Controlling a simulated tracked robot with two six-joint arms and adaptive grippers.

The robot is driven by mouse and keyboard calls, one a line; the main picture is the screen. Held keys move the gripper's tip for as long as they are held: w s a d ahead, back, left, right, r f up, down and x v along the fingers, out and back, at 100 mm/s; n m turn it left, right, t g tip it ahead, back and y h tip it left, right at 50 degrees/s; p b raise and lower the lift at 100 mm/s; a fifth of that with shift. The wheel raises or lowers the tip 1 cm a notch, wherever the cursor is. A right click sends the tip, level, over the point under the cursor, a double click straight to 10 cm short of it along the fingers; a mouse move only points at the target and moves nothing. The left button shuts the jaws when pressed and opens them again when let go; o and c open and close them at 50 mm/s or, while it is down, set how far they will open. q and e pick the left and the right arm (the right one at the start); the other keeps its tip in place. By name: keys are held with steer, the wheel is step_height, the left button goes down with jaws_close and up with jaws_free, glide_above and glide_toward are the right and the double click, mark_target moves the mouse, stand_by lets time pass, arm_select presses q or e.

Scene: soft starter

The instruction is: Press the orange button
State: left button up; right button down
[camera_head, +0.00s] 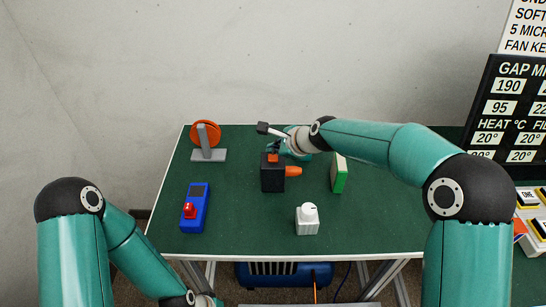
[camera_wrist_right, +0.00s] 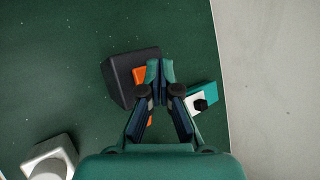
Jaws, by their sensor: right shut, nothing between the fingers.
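A black box (camera_head: 272,180) stands near the middle of the green table. An orange button (camera_head: 273,158) is on its top and an orange piece (camera_head: 293,171) sticks out of its right side. My right gripper (camera_head: 273,148) is just above and behind the box in the head view. In the right wrist view its fingers (camera_wrist_right: 160,70) are shut and empty, over the black box (camera_wrist_right: 118,78) and beside an orange part (camera_wrist_right: 139,75). The fingers hide part of the orange; I cannot tell whether they touch it. My left gripper is out of view.
A blue box with a red button (camera_head: 189,211) stands front left. An orange disc on a grey stand (camera_head: 207,140) is back left. A white box with a knob (camera_head: 307,220) is in front. A green and cream box (camera_head: 339,174) stands right of the black box.

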mark_target(274, 158)
steer(key=shift+f, duration=0.2)
stand_by(0.4)
steer(key=shift+f, duration=0.2)
steer(key=shift+f+b, duration=0.45)
stand_by(0.7)
stand_by(0.3)
steer(key=shift+r+p, duration=0.9)
steer(key=shift+p, duration=0.1)
step_height(274, 158, up, 5)
steer(key=p, duration=0.5)
